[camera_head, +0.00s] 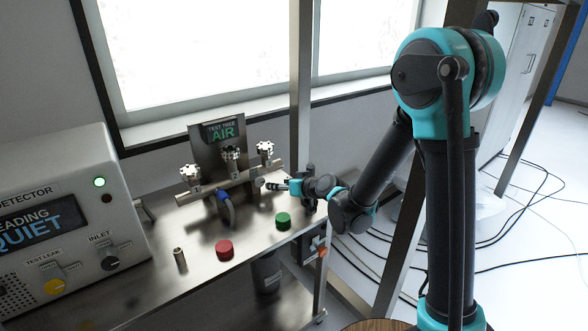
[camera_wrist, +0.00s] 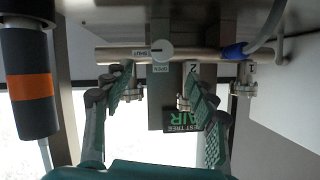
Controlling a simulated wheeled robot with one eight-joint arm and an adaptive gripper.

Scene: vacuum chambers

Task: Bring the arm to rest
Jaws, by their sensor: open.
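My gripper (camera_head: 276,186) is near the right end of the pipe manifold (camera_head: 235,180), and looks small in the head view. In the wrist view my gripper (camera_wrist: 160,82) is open, its two green-padded fingers spread with nothing held between them. I cannot tell whether the fingers touch anything.
The bench holds a red button (camera_head: 224,249), a green button (camera_head: 283,221) and a small metal cylinder (camera_head: 179,258). A detector box (camera_head: 62,225) stands left. A steel post (camera_head: 300,80) rises behind my gripper. Cables (camera_head: 530,205) lie on the floor at right.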

